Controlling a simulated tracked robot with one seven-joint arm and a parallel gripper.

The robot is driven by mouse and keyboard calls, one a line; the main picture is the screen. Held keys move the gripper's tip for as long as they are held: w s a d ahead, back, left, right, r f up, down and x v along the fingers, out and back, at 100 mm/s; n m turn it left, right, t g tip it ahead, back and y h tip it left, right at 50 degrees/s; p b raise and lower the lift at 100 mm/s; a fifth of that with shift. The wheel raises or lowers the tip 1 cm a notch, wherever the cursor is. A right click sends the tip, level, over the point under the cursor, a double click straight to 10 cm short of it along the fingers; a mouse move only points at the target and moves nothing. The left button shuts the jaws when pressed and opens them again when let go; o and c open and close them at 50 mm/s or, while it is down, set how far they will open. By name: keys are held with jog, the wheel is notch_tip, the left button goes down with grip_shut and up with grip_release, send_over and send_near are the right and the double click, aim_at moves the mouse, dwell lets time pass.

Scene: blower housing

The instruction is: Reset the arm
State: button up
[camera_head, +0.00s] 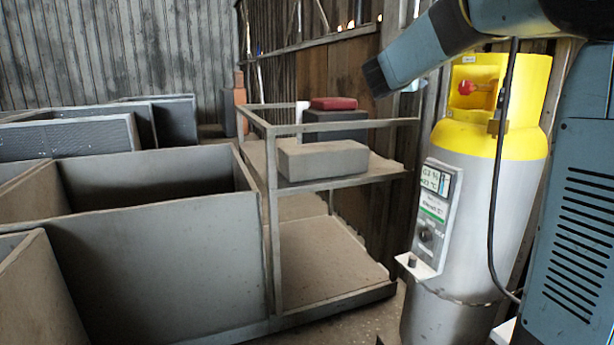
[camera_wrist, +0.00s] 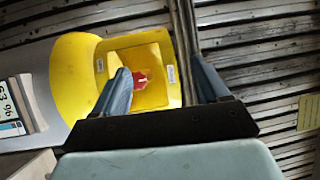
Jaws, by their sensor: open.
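My gripper (camera_wrist: 165,88) shows in the wrist view with its two blue-grey fingers spread apart and nothing held between them. Beyond the fingers is the yellow top of a gas cylinder (camera_wrist: 78,75), with a red valve (camera_wrist: 140,79) in its opening, seen between the fingers. I cannot tell how far the fingers are from it. In the head view, my blue-grey arm (camera_head: 415,55) reaches in from the upper right, above and in front of the cylinder (camera_head: 470,215). The fingers are not clearly visible there.
A black hose (camera_head: 493,200) hangs down the cylinder's front beside a control panel (camera_head: 433,210). A metal rack (camera_head: 335,183) left of it holds a grey block (camera_head: 323,160) and a red case (camera_head: 333,103). Large grey bins (camera_head: 165,255) fill the left. A wooden wall stands behind.

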jog(key=s+a+f+n+y, duration=0.3)
jog(key=s+a+n+y, duration=0.2)
jog(key=s+n+y, duration=0.3)
jog(key=s+a+f+n+y, duration=0.4)
jog(key=s+a+n+y, duration=0.2)
jog(key=n, duration=0.4)
jog(key=s+d+f+n+g, duration=0.2)
jog(key=s+f+n+g, duration=0.2)
jog(key=s+f, duration=0.5)
jog(key=s+d+f+n+g+h, duration=0.1)
jog(key=s+f+n+g, duration=0.2)
jog(key=s+f, duration=0.7)
jog(key=s+g, duration=0.1)
jog(key=s, duration=0.5)
jog(key=shift+s+d+n+g, duration=0.35)
jog(key=shift+d+n+g, duration=0.05)
